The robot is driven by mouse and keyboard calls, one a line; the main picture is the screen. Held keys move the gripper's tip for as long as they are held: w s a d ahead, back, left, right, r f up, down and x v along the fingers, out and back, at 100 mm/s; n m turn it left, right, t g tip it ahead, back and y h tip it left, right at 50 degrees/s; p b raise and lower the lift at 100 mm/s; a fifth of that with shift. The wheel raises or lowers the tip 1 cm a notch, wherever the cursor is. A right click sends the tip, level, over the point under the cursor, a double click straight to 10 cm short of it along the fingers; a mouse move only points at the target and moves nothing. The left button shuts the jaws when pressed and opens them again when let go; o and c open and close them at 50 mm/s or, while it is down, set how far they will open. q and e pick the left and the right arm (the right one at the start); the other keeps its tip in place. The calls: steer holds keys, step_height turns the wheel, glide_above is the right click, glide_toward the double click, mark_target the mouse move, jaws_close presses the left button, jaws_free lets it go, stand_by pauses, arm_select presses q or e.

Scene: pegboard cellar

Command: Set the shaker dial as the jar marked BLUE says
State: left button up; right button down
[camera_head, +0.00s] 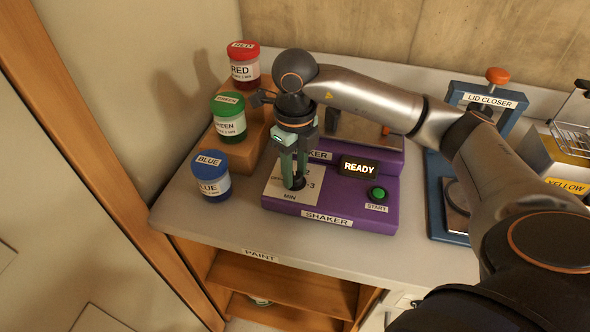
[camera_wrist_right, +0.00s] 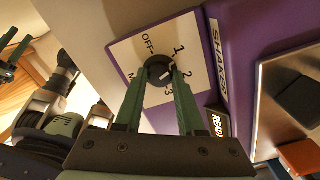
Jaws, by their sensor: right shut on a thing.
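The blue jar (camera_head: 212,178) stands upright at the counter's left. Its label reads BLUE; the small line below is too small to read surely. The purple shaker (camera_head: 385,205) has a white dial plate (camera_head: 275,190) marked OFF, 1, 2, 3 and MIN. My right gripper (camera_head: 295,180) points down, its green fingers shut on the black dial (camera_wrist_right: 159,70). In the right wrist view a light mark on the dial faces the side of 1 and 2; its exact setting is unclear.
A green jar (camera_head: 229,118) and a red jar (camera_head: 243,66) stand on wooden steps (camera_head: 243,150) behind the blue jar. The shaker shows a READY display (camera_head: 359,168) and a green START button (camera_head: 378,193). A blue lid closer (camera_head: 440,200) stands to the right, with a yellow machine (camera_head: 565,165) beyond.

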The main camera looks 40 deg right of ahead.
mark_target(295, 175)
steer(key=m, duration=0.5)
steer(key=shift+m, duration=0.3)
steer(key=m, duration=0.5)
steer(key=shift+r+m, duration=0.1)
steer(key=shift+m, duration=0.2)
steer(key=m+p, duration=0.1)
steer(key=m, duration=0.4)
steer(key=m+p, duration=0.1)
steer(key=m, duration=0.4)
steer(key=shift+m+p, duration=0.3)
steer(key=shift+m, duration=0.1)
steer(key=c, duration=0.5)
jaws_free()
step_height(295, 175, up, 12)
steer(key=shift+r+p, duration=0.2)
steer(key=shift+p, duration=0.6)
